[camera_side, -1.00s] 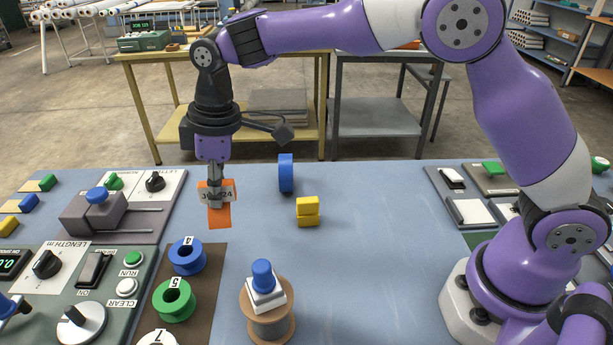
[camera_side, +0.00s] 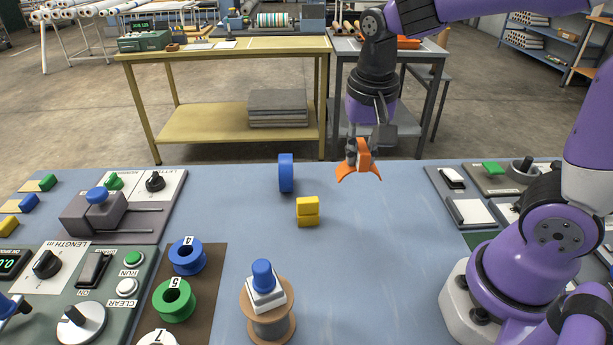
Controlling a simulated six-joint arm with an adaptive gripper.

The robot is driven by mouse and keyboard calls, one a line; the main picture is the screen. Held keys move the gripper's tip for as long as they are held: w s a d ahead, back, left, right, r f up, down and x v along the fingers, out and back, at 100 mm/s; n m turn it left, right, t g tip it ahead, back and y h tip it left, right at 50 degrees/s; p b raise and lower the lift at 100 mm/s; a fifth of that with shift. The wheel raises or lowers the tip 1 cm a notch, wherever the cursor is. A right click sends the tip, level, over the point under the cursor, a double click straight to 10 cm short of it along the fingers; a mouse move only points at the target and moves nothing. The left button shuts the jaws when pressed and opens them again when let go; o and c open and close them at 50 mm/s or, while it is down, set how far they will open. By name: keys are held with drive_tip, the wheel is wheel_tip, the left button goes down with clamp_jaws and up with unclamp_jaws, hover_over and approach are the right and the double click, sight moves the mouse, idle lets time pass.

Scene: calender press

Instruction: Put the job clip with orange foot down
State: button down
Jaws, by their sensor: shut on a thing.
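The job clip with the orange foot (camera_side: 363,160) is held in my gripper (camera_side: 358,150), above the far part of the blue table (camera_side: 370,260), right of the middle. Its orange foot flares out at the bottom, and the clip is turned so that its label does not show. My gripper points down and is shut on the clip. The clip looks clear of the table, though its exact height is hard to tell.
A spool with a blue-knobbed white block (camera_side: 266,290) is nearer. Control panels (camera_side: 95,270) fill the left; more switches (camera_side: 468,212) sit right. The centre-right table is bare.

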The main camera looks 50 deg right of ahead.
drive_tip(key=d+f, duration=0.2)
drive_tip(key=d, duration=0.1)
drive_tip(key=d+f, duration=0.2)
drive_tip(key=d, duration=0.2)
drive_tip(key=d+f, duration=0.2)
drive_tip(key=d, duration=0.2)
drive_tip(key=shift+w+d+f, duration=0.2)
drive_tip(key=shift+w+f, duration=0.15)
drive_tip(key=shift+f, duration=2.1)
drive_tip(key=shift+f, duration=0.1)
drive_tip(key=c, duration=0.8)
unclamp_jaws()
wheel_tip(320, 180, up, 12)
drive_tip(key=s+a, duration=0.1)
drive_tip(key=a, duration=0.1)
drive_tip(key=s+a+r+n+t, duration=0.1)
drive_tip(key=s+a+n, duration=0.1)
drive_tip(key=a+n, duration=0.1)
drive_tip(key=s+a+r+n+t, duration=0.1)
drive_tip(key=s+a+n, duration=0.1)
drive_tip(key=a+n, duration=0.1)
drive_tip(key=s+a+n+t+y, duration=0.1)
drive_tip(key=s+a+n+t, duration=0.1)
drive_tip(key=a, duration=0.3)
drive_tip(key=shift+r+n, duration=0.4)
